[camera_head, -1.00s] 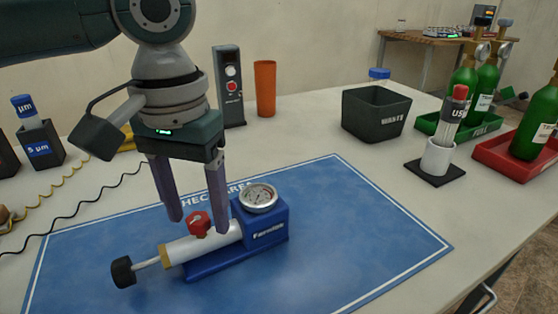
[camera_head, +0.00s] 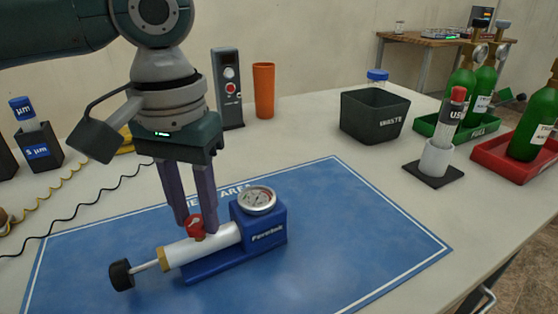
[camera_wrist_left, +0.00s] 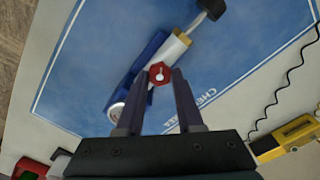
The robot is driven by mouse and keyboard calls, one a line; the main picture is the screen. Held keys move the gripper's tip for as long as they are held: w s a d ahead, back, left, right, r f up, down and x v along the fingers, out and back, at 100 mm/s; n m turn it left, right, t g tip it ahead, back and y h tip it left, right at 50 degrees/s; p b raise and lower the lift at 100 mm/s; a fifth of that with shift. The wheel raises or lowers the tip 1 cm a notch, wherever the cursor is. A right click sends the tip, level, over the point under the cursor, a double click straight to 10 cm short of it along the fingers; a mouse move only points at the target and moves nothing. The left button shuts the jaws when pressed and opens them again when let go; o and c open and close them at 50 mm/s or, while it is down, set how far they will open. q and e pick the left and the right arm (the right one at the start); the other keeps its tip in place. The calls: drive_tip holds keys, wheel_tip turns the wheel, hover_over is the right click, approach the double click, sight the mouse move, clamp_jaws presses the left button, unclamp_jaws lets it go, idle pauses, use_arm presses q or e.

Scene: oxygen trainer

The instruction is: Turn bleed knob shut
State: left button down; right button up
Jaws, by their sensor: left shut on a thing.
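The red bleed knob (camera_head: 195,228) sits on top of the white cylinder of the hand pump (camera_head: 262,238), which has a blue body, a round gauge (camera_head: 257,200) and a black plunger handle (camera_head: 121,274). The pump lies on the blue mat (camera_head: 350,235). My left gripper (camera_head: 196,226) points down from above, its two fingers shut on the red knob. In the left wrist view the knob (camera_wrist_left: 160,73) shows as a red hexagon with a white mark, between the fingertips (camera_wrist_left: 161,76). My right gripper is not in view.
A black waste bin (camera_head: 374,117), an orange cup (camera_head: 264,90) and a dark device with a red button (camera_head: 228,88) stand behind the mat. Green bottles in trays (camera_head: 510,160) stand at the right. The mat's right part is clear.

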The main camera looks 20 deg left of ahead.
use_arm(q)
drive_tip(key=shift+r+p, duration=0.2)
drive_tip(key=shift+p, duration=0.35)
drive_tip(key=m+p, duration=0.3)
drive_tip(key=p, duration=0.3)
drive_tip(key=shift+r+m, duration=0.15)
drive_tip(key=shift+m, duration=0.15)
drive_tip(key=shift+d+m+p, duration=0.1)
drive_tip(key=shift+m+p, duration=0.8)
drive_tip(key=shift+p, duration=0.05)
drive_tip(key=m, duration=0.1)
drive_tip(key=m+p, duration=0.1)
drive_tip(key=shift+f+m, duration=0.25)
drive_tip(key=shift+m, duration=0.15)
drive_tip(key=m+p, duration=0.1)
drive_tip(key=m, duration=0.2)
drive_tip(key=shift+m+p, duration=0.3)
drive_tip(key=shift+p, duration=0.05)
drive_tip(key=m, duration=0.3)
drive_tip(key=shift+f+m+p, duration=0.1)
drive_tip(key=shift+m+p, duration=0.2)
drive_tip(key=m, duration=0.4)
drive_tip(key=shift+s, duration=0.1)
drive_tip(key=shift+m, duration=2.2)
